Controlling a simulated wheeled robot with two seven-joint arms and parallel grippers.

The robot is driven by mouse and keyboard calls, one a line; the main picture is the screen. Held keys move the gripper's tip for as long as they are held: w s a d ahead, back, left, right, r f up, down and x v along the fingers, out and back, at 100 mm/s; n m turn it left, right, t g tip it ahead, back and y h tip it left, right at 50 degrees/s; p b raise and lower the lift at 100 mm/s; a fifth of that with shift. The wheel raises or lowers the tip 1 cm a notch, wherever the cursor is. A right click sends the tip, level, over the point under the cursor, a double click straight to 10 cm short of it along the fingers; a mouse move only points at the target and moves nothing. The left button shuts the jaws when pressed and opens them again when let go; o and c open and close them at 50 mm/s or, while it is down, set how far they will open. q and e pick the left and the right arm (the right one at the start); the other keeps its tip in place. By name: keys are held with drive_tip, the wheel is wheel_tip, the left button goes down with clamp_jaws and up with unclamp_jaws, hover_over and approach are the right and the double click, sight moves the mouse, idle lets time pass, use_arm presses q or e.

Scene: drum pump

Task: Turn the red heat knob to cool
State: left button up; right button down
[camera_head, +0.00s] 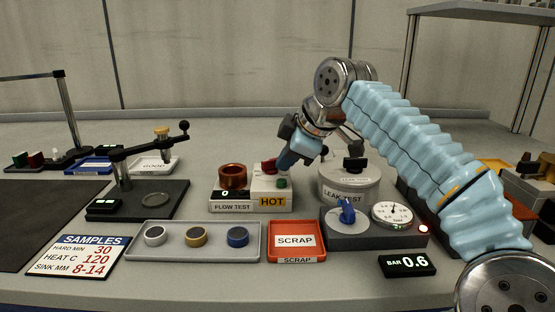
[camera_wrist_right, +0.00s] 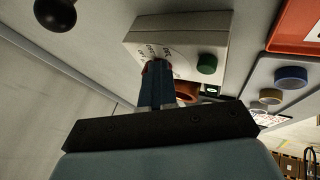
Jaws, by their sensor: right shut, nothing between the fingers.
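The red heat knob (camera_head: 269,166) sits on top of the white flow test station (camera_head: 226,206), whose orange label (camera_head: 272,202) reads HOT. My right gripper (camera_head: 285,161) is shut and empty, its blue fingertips close beside the knob. In the right wrist view the shut fingers (camera_wrist_right: 157,72) reach to the dial on the white box (camera_wrist_right: 195,32) and hide most of the red knob (camera_wrist_right: 147,68). I cannot tell whether they touch it. A green button (camera_head: 282,183) is on the same box; it also shows in the wrist view (camera_wrist_right: 207,63). My left gripper is not in view.
A copper-coloured cup (camera_head: 233,174) stands on the flow test station.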

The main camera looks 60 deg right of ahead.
drive_tip(key=shift+s+d+r, duration=0.1)
drive_tip(key=shift+d+r, duration=0.05)
drive_tip(key=shift+d, duration=0.35)
idle(0.4)
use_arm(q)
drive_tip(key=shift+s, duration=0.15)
